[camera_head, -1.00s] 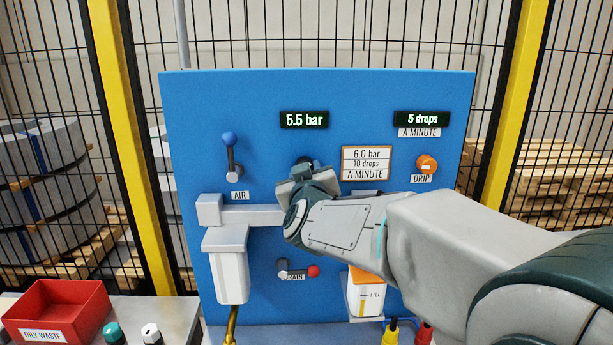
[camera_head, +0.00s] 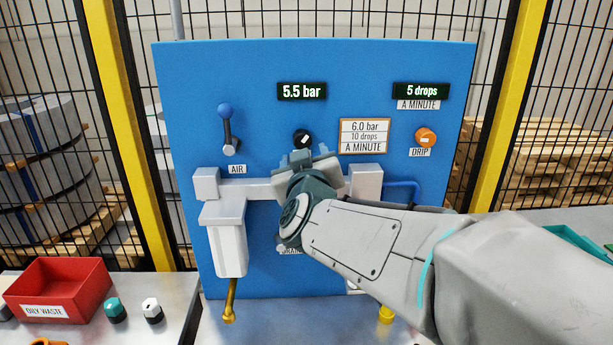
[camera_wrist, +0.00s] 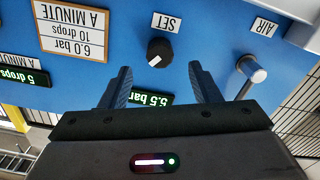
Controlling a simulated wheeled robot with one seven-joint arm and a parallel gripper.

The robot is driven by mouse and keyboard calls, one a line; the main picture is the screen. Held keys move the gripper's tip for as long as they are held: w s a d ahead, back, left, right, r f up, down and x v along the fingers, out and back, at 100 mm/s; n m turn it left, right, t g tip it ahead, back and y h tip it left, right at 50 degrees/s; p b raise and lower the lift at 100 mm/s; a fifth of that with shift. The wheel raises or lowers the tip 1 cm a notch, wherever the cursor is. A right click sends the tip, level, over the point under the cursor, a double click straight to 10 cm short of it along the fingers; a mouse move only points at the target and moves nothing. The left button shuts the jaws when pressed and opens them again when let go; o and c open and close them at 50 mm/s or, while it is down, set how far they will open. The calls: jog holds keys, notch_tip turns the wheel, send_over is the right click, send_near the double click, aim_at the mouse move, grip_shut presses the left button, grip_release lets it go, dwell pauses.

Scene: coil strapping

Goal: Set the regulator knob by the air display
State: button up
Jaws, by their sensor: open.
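The black regulator knob (camera_head: 302,139) with a white pointer mark sits on the blue panel below the air display (camera_head: 302,91), which reads 5.5 bar. In the wrist view the knob (camera_wrist: 160,52) shows under a SET label, its white mark off to one side. My gripper (camera_head: 308,160) is just below the knob in the head view. In the wrist view its two fingers (camera_wrist: 160,85) are open and apart, with nothing between them but the panel and part of the air display (camera_wrist: 151,99). The knob is beyond the fingertips, untouched. A sign (camera_head: 364,136) reads 6.0 bar, 10 drops a minute.
The blue-handled AIR lever (camera_head: 227,128) stands left of the knob. The orange DRIP knob (camera_head: 425,137) is right, under a display (camera_head: 421,91) reading 5 drops. A grey filter bowl (camera_head: 229,245) hangs below. A red oily-waste bin (camera_head: 60,290) stands at lower left.

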jog(key=s, duration=0.7)
jog(key=s+d+f+g+y, duration=0.1)
jog(key=s+d+f+g, duration=0.2)
jog(key=f, duration=0.4)
jog(key=s+f+g+y, duration=0.1)
jog(key=s+f+g, duration=0.1)
jog(key=f+g, duration=0.4)
jog(key=s+d+f+m+g+h, duration=0.2)
jog(key=s+d+f+g, duration=0.4)
jog(key=s+d+f, duration=0.3)
jog(key=s+m, duration=0.1)
jog(key=s, duration=0.1)
jog(key=shift+s+m, duration=0.3)
jog(key=shift+s, duration=0.05)
jog(key=shift+r, duration=0.1)
